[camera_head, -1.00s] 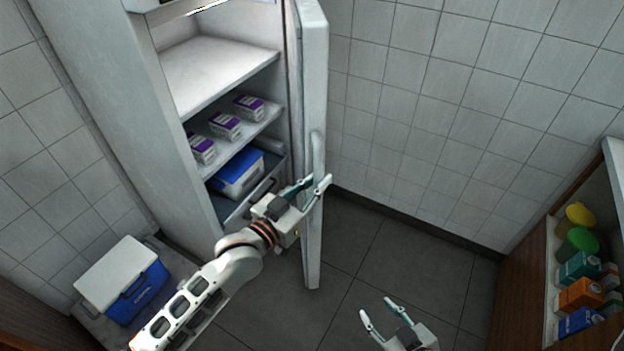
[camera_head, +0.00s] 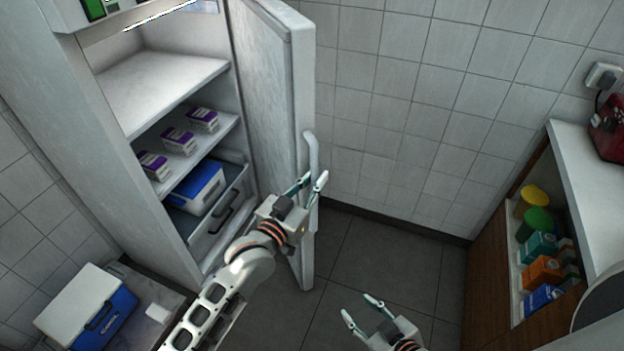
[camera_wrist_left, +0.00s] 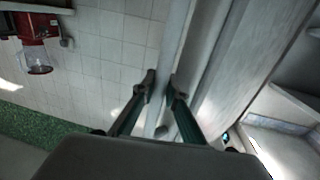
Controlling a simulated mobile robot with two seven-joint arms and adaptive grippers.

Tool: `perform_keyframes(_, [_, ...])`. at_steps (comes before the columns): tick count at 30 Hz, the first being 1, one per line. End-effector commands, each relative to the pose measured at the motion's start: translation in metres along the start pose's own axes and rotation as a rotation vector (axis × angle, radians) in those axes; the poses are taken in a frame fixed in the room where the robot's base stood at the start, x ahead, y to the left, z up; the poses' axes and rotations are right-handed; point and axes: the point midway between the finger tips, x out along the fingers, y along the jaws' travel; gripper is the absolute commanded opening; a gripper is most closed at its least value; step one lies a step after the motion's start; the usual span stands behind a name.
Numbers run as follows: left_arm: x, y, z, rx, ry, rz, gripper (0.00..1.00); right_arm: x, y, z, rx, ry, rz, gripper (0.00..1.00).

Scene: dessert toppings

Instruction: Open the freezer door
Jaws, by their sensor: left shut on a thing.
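The freezer (camera_head: 105,165) stands at the left in the head view. Its white door (camera_head: 272,95) is swung open to the right, with the shelves inside exposed. The door handle (camera_head: 312,150) is a vertical white bar on the door's outer face. My left gripper (camera_head: 309,186) is shut on the lower part of the handle; its fingers stand either side of the bar in the left wrist view (camera_wrist_left: 160,90). My right gripper (camera_head: 359,311) is low in the head view, away from the door, with its fingers spread and nothing between them.
Purple-and-white boxes (camera_head: 178,140) sit on a freezer shelf, with a blue box (camera_head: 196,186) below. A blue cooler with a white lid (camera_head: 88,308) stands at lower left. A cabinet (camera_head: 492,245) with jars and boxes is at right. Floor between is clear.

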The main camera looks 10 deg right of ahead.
Motion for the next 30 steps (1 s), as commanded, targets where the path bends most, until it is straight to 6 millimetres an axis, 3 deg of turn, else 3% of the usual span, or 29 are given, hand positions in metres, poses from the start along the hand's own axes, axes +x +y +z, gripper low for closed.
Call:
perform_keyframes(14, [-0.006, 0.001, 0.001, -0.001, 0.0, 0.001, 0.2, 0.0, 0.002, 0.0, -0.003, 0.0, 0.002, 0.4])
perform_keyframes(30, [-0.101, 0.001, -0.001, 0.0, 0.002, 0.001, 0.2, 0.0, 0.001, -0.001, -0.001, 0.001, 0.001, 0.4])
